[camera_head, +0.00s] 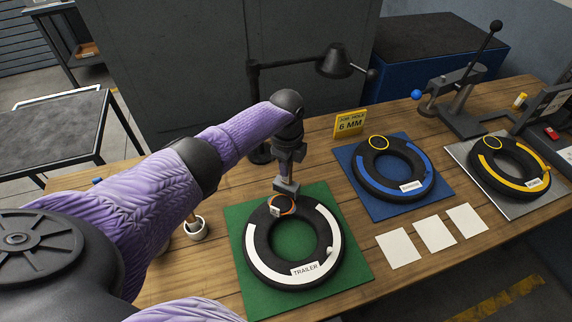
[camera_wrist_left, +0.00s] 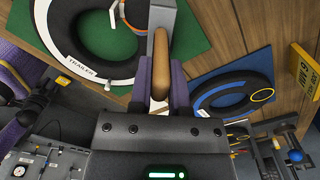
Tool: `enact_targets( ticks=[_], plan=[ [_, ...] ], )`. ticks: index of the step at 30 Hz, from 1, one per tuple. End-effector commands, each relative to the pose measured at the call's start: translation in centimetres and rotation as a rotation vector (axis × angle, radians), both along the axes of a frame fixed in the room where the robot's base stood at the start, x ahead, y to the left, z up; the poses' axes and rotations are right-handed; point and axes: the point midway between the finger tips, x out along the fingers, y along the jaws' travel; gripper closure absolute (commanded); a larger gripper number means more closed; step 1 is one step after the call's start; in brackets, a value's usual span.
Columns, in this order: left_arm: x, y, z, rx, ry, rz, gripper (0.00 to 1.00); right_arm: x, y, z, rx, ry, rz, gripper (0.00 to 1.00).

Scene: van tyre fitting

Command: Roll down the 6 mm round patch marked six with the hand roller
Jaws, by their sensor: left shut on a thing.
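My left gripper (camera_head: 287,186) hangs above the top edge of the black tyre (camera_head: 256,250) labelled TRAILER. This tyre has a white band and lies on a green mat (camera_head: 247,303). In the left wrist view the left gripper (camera_wrist_left: 161,88) is shut on the wooden handle of the hand roller (camera_wrist_left: 161,55). An orange ring (camera_head: 292,207) marks a spot on the tyre just below the gripper; it also shows in the left wrist view (camera_wrist_left: 130,20). The patch marked six cannot be made out. Whether the roller touches the tyre is unclear. My right gripper is out of view.
A blue-banded tyre (camera_head: 363,176) and a yellow-banded tyre (camera_head: 479,177) lie to the right. Blank white cards (camera_head: 398,248) lie in front. A desk lamp (camera_head: 336,62) stands behind my arm; a white cup (camera_head: 196,230) stands left.

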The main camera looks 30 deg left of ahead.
Motion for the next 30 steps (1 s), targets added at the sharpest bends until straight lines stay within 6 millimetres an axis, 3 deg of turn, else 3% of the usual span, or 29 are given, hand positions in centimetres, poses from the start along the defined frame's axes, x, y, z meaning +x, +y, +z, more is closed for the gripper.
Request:
enact_targets(
  ticks=[1, 7, 17, 25, 30],
  plan=[
    [0.0, 0.0, 1.5, -0.001, -0.001, 0.0, 1.0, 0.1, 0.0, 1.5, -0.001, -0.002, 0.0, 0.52],
    [0.0, 0.0, 4.3, 0.0, 0.0, 0.0, 1.0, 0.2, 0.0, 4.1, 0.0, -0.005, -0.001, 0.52],
    [0.0, 0.0, 4.3, 0.0, 0.001, 0.0, 1.0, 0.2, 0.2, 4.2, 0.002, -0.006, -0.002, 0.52],
    [0.0, 0.0, 7.5, 0.0, 0.0, 0.0, 1.0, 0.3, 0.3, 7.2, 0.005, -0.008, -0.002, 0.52],
    [0.0, 0.0, 7.2, 0.0, 0.001, 0.0, 1.0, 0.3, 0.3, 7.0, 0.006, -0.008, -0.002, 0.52]
  ],
)
